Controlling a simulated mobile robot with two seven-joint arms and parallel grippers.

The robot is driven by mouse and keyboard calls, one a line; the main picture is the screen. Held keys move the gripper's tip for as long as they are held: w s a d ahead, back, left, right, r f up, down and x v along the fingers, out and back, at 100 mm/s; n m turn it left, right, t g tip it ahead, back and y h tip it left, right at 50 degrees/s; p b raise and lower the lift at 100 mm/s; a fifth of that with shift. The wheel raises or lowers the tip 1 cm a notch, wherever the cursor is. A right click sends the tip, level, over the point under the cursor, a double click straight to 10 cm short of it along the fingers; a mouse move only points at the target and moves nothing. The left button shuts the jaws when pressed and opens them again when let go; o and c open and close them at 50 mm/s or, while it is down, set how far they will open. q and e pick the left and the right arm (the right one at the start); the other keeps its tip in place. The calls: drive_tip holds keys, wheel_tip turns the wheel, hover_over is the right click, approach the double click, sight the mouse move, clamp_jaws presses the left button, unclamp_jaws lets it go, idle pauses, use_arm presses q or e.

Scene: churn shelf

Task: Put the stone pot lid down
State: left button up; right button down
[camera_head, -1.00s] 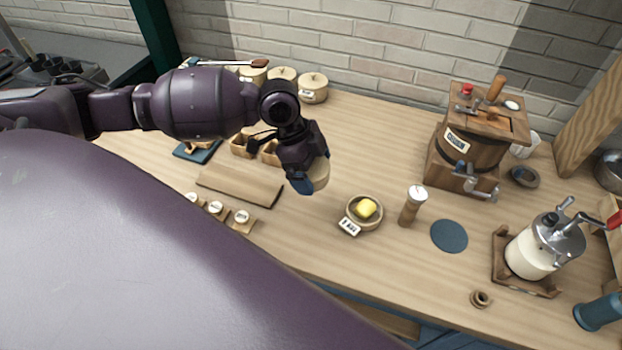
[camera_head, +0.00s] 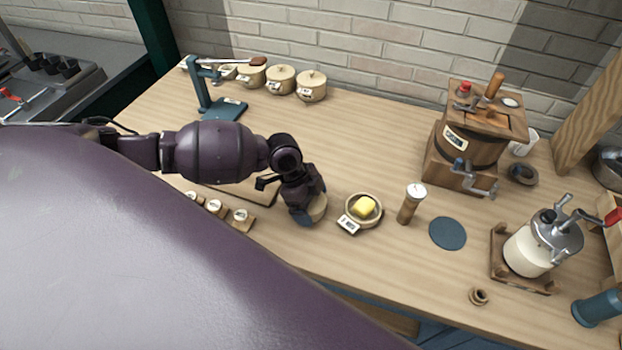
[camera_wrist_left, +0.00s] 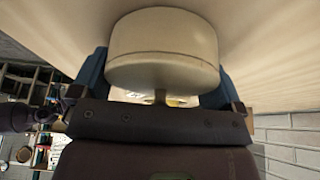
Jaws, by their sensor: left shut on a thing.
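The stone pot lid (camera_head: 318,209) is a pale round disc in my left gripper (camera_head: 310,212), just left of the butter dish in the head view. In the left wrist view the lid (camera_wrist_left: 163,45) shows large, as a cream disc with a short stem below it, between the two blue fingers of the left gripper (camera_wrist_left: 158,90). The gripper is shut on the lid. It is low over the wooden counter (camera_head: 385,265); I cannot tell whether the lid touches it. My right gripper is not in view.
Lidded pots (camera_head: 311,86) line the wall. A wooden churn (camera_head: 472,140) stands farther right.

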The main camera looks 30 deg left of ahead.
use_arm(q)
drive_tip(key=shift+f, duration=0.2)
drive_tip(key=shift+s+f, duration=0.4)
drive_tip(key=shift+f, duration=0.15)
drive_tip(key=o, duration=0.6)
drive_tip(key=shift+w+r, duration=0.1)
drive_tip(key=shift+r, duration=0.15)
drive_tip(key=v, duration=1.3)
drive_tip(key=shift+w+d+r, duration=0.1)
drive_tip(key=shift+w+d, duration=0.1)
drive_tip(key=shift+w, duration=0.15)
drive_tip(key=shift+s, duration=0.1)
